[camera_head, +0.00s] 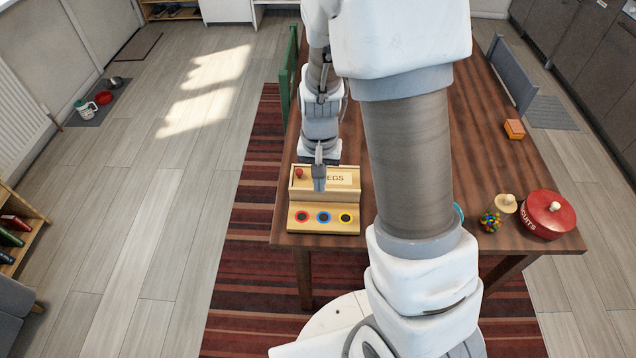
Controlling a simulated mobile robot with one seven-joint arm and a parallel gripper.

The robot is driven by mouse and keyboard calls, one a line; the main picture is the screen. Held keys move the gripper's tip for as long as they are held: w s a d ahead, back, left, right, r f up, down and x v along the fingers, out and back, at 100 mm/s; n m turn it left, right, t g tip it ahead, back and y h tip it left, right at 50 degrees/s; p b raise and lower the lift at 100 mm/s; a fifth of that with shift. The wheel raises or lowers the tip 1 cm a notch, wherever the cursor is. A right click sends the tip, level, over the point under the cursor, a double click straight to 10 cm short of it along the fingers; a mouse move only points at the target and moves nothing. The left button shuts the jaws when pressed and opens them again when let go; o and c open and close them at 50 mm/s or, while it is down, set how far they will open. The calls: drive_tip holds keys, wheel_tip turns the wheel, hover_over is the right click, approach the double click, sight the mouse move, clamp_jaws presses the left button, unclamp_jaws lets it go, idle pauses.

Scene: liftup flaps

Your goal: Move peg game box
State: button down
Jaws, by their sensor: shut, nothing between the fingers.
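The peg game box (325,218) is light wood and sits at the near left corner of the dark wooden table (520,165). My gripper (319,186) points down in front of the label, shut with nothing held. I cannot tell whether it touches the box.
A red biscuit tin (548,214) and a jar of coloured sweets (497,214) stand at the table's near right corner. An orange block (514,129) lies farther back. My arm hides the table's middle. A green panel (288,75) stands at the left edge.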

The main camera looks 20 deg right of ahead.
drive_tip(key=b, duration=0.2)
approach(321, 206)
drive_tip(key=s+f, duration=0.1)
drive_tip(key=s+a+f, duration=0.1)
drive_tip(key=f, duration=0.1)
drive_tip(key=s+f, duration=0.1)
drive_tip(key=f, duration=0.1)
drive_tip(key=shift+s+a+f, duration=0.1)
drive_tip(key=shift+s+a, duration=0.1)
drive_tip(key=shift+s, duration=0.15)
drive_tip(key=shift+w+d+r+p, duration=0.15)
drive_tip(key=shift+w+d+p, duration=0.1)
drive_tip(key=shift+w, duration=0.35)
drive_tip(key=shift+w+d+r+p, duration=0.15)
drive_tip(key=shift+w+d, duration=0.1)
drive_tip(key=shift+w, duration=0.35)
drive_tip(key=shift+w+d, duration=0.25)
drive_tip(key=shift+w, duration=0.35)
